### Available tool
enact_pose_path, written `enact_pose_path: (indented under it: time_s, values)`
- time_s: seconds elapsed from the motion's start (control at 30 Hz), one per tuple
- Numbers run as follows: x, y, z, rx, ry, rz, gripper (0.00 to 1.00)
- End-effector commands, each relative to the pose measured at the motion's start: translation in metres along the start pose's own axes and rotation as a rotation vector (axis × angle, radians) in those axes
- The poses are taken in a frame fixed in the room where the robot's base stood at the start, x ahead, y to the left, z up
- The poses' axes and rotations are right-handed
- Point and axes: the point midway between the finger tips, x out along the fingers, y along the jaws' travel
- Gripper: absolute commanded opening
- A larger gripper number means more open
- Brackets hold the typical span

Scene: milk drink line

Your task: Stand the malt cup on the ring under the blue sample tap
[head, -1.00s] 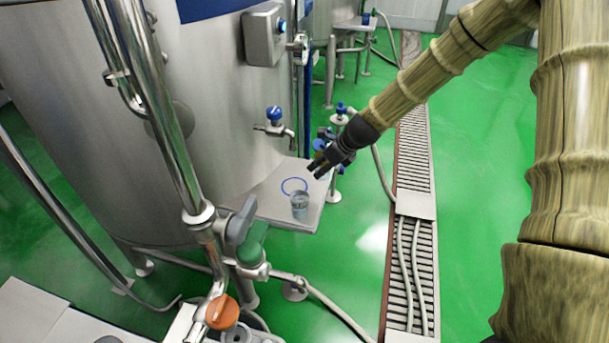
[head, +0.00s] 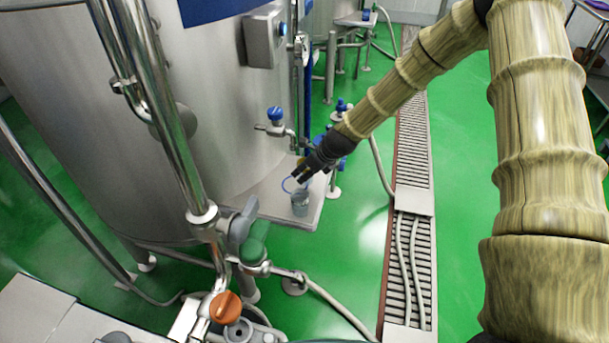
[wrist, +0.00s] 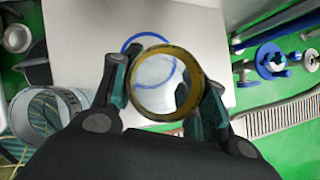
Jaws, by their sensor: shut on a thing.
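My gripper (head: 299,174) is over the steel shelf in the head view. In the wrist view its fingers (wrist: 163,88) are shut on a cup with an amber-brown rim (wrist: 138,98), which I take as the malt cup. The blue ring (wrist: 131,42) on the shelf lies partly behind the held cup. In the head view the ring (head: 286,185) is partly hidden by my gripper. The cup appears above the shelf; its exact height is unclear. The blue sample tap (head: 275,113) sticks out from the tank above the ring's back side.
The tank wall (head: 235,150) is behind. Blue-handled valves (wrist: 270,60) and a floor drain lie right.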

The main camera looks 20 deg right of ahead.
Motion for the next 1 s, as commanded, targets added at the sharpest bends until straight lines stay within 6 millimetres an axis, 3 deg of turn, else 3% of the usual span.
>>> enact_pose_path:
  time_s: [0.3,0.77,0.8,0.9,1.0]
  values:
    - [0.02,0.001,-0.01,0.0,0.001,0.0,0.17]
    - [0.026,0.002,-0.013,0.0,0.001,0.0,0.17]
    - [0.025,0.002,-0.012,0.0,0.001,0.0,0.47]
    - [0.025,0.002,-0.012,0.0,0.001,0.0,0.65]
    - [0.025,0.002,-0.012,0.0,0.001,0.0,0.65]
